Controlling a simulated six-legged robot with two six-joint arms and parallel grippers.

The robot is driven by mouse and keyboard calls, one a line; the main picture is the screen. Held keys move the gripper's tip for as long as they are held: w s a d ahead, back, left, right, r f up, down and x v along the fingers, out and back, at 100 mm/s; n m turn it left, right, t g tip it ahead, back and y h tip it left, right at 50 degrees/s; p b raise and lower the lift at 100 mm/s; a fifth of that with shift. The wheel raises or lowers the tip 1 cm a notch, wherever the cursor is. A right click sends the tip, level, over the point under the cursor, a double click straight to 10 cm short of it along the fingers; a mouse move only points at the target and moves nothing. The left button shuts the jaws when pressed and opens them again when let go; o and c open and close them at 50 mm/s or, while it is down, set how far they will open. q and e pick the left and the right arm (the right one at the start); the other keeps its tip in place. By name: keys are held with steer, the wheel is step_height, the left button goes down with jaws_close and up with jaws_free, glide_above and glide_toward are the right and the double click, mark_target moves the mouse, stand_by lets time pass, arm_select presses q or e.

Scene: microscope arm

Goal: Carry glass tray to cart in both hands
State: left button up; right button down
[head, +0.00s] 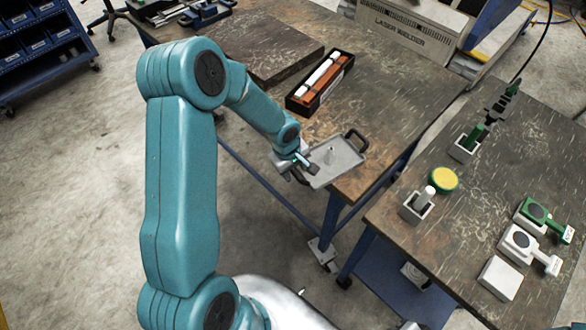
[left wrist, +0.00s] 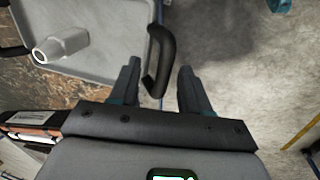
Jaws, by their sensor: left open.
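The shallow grey tray (head: 345,152) sits at the front edge of the left wooden-topped table, with its near end by my gripper. It has black handles; the far handle (head: 357,138) is clear. My left gripper (head: 304,164) is at the tray's near handle. In the left wrist view, the near handle (left wrist: 158,55) lies between the spread fingers of the left gripper (left wrist: 159,68), which is open. My right gripper is out of view.
A second wooden-topped table (head: 435,225) with a blue lower shelf stands at right, across a narrow gap. It bears a yellow-topped disc (head: 443,179), a white holder (head: 415,208) and several fixtures. A black box (head: 320,83) lies behind the tray. I cannot tell which table is the cart.

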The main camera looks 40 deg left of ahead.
arm_select(q)
steer(key=shift+w+d, duration=0.1)
steer(key=shift+a+r, duration=0.2)
steer(key=shift+r, duration=0.15)
step_height(320, 180, up, 15)
steer(key=s+b, duration=0.1)
steer(key=s, duration=0.1)
steer(key=shift+s+a+r, duration=0.15)
steer(key=shift+s+a, duration=0.05)
steer(key=shift+s, duration=0.2)
steer(key=shift+c, duration=0.3)
